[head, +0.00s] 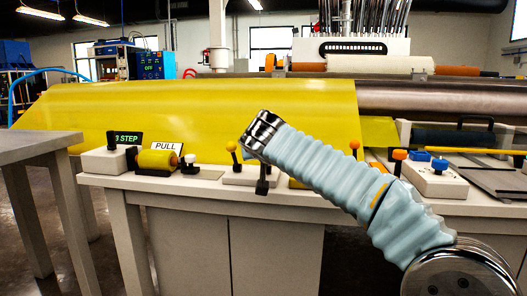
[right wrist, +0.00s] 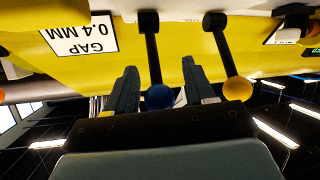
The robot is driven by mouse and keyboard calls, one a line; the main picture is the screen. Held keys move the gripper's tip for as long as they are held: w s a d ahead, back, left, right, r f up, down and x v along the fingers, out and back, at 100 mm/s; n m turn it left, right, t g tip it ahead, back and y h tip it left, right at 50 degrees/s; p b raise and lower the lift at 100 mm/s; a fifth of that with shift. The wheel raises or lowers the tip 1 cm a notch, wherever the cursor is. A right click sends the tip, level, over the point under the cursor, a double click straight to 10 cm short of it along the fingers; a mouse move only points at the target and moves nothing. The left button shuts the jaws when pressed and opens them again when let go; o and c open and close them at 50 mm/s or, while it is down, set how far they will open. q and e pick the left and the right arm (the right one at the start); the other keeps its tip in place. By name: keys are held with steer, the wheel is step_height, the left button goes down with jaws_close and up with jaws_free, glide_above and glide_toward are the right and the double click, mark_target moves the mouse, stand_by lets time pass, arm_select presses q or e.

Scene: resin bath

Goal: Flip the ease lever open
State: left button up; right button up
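In the right wrist view, which is upside down, a lever with a dark shaft and a blue ball knob (right wrist: 159,97) stands between the two fingers of my right gripper (right wrist: 158,68). The fingers are apart, with gaps visible on both sides of the shaft. A second dark lever with a yellow ball knob (right wrist: 237,88) is just outside the right-hand finger. The yellow knob (head: 231,146) also shows in the head view, left of my right wrist; my wrist hides the blue knob there. No label naming the ease lever is readable. My left gripper is not in view.
A "GAP 0.4 MM" label (right wrist: 80,38) is beside the levers. The bench (head: 180,200) also carries a "PULL" sign (head: 166,146), a yellow roll (head: 157,160) and an orange-knobbed lever (head: 399,155). A wide yellow sheet (head: 190,112) rises behind it.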

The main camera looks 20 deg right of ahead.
steer(key=v, duration=1.4)
steer(key=shift+w+d, duration=0.1)
